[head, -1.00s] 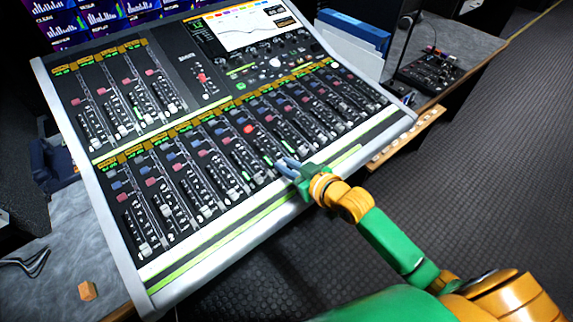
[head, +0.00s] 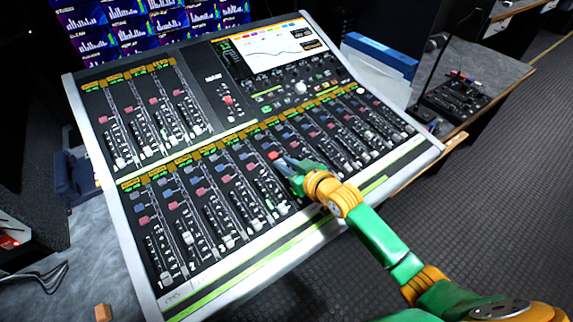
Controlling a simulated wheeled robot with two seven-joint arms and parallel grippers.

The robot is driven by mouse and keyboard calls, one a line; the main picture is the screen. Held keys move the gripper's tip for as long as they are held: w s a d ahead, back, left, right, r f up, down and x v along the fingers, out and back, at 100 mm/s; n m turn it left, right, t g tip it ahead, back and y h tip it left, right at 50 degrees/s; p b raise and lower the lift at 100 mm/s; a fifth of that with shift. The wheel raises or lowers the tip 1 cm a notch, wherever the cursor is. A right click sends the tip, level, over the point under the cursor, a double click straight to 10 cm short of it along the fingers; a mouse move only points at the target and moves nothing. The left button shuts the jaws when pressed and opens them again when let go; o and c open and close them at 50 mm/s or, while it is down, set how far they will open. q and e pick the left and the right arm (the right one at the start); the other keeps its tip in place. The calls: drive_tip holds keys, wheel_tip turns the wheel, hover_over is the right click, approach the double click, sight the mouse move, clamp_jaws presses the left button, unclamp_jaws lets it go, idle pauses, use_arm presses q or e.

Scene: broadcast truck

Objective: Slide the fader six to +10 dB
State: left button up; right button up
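The mixing console (head: 150,310) fills the middle of the head view, tilted, with a lower row of several fader strips. My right gripper (head: 284,164) is over a strip in the middle of that row, just below a lit red button (head: 273,156). Its fingertips are close to the panel. The gripper and wrist hide part of this strip, so I cannot tell whether it is fader six or whether a fader cap is touched. The fingers are too small and overlapped to show their gap. My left gripper is out of view.
A shorter upper row of faders (head: 150,125) and a console screen (head: 270,45) lie beyond. Blue binders (head: 380,58) and a small black device (head: 455,98) are at the right. An orange block (head: 103,312) sits on the desk at lower left.

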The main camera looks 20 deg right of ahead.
drive_tip(key=shift+o, duration=0.6)
drive_tip(key=shift+w, duration=0.15)
drive_tip(key=v, duration=0.7)
drive_tip(key=shift+r+p, duration=0.1)
drive_tip(key=shift+p, duration=0.3)
